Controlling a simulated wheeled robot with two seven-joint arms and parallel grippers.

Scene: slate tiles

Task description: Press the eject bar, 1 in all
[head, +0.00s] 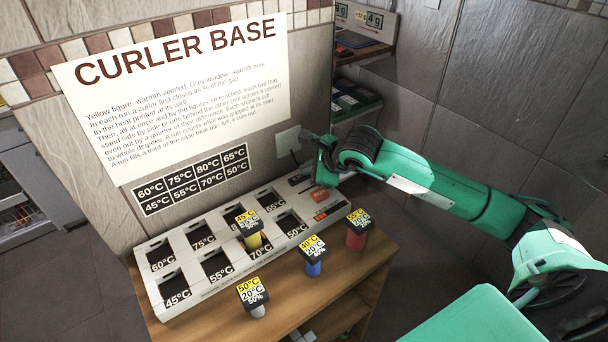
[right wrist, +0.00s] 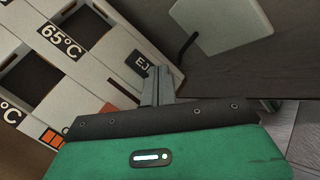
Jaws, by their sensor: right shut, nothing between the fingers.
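The curler base (head: 215,285) is a long white unit with two rows of labelled dark wells, standing on a wooden table. At its far right end is an orange-red bar (head: 320,194), which looks like the eject bar. It shows in the right wrist view (right wrist: 108,108), partly hidden by my gripper, near a dark label (right wrist: 142,63) beginning "EJ". My right gripper (right wrist: 158,74) is shut and empty, its fingers over the base's end near that label. In the head view my right gripper (head: 316,176) hangs there; whether it touches the bar cannot be told. My left gripper is out of view.
A yellow curler (head: 252,241) stands in a front-row well. Blue (head: 313,269), red (head: 356,240) and pale (head: 257,311) curlers stand on the table (head: 330,285) before the base. A sign (head: 190,90) hangs behind. A wall plate with a cord (head: 287,140) is close to my right gripper.

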